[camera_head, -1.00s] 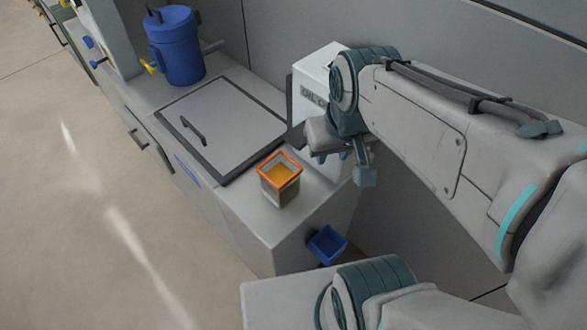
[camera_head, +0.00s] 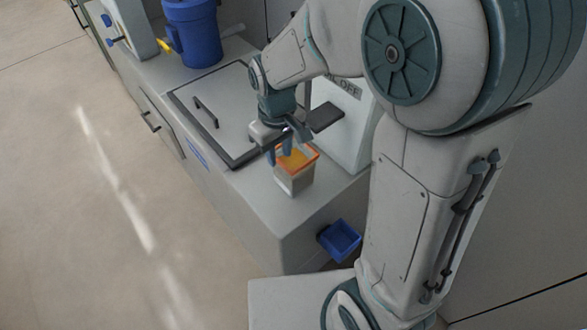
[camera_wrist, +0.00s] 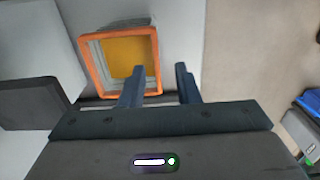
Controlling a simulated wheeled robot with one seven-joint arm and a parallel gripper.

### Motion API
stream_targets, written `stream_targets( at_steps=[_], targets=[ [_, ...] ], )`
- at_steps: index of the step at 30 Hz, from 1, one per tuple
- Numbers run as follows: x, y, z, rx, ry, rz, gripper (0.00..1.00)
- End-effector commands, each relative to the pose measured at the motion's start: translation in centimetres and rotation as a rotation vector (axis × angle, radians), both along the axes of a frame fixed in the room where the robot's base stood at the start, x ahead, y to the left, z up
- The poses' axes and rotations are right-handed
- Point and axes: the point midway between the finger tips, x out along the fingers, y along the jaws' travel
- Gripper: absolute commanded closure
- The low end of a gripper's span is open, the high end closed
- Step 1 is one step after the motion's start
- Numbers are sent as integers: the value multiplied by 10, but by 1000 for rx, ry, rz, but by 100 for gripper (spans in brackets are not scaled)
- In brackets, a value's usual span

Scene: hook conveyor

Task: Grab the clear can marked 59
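The clear can (camera_head: 294,180) stands upright on the grey counter near its front corner, with an orange rim and yellow-orange contents. No number can be read on it. In the wrist view the can (camera_wrist: 97,47) is seen from above, ahead and left of the finger gap. My gripper (camera_head: 283,152) is at the can's top, at its far left side in the head view. Its two fingers (camera_wrist: 158,84) are apart with nothing between them in the wrist view. One finger overlaps the can's rim in that view; I cannot tell whether they touch.
A white box with a label (camera_head: 345,120) and a dark flap stands just right of the can. A framed lid with a handle (camera_head: 222,100) lies to the left. A blue canister (camera_head: 192,35) stands behind. A blue bin (camera_head: 341,240) hangs on the counter front.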

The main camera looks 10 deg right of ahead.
Motion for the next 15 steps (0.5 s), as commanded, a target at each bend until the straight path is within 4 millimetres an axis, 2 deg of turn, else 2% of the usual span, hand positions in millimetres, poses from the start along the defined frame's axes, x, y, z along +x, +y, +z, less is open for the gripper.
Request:
stream_targets(
  at_steps=[3, 6, 15],
  targets=[
    [-1, 0, -23, -2, 5, 0, 71],
    [-1, 0, -35, -1, 3, -1, 71],
    [2, -2, -57, -1, 4, 0, 71]
  ],
)
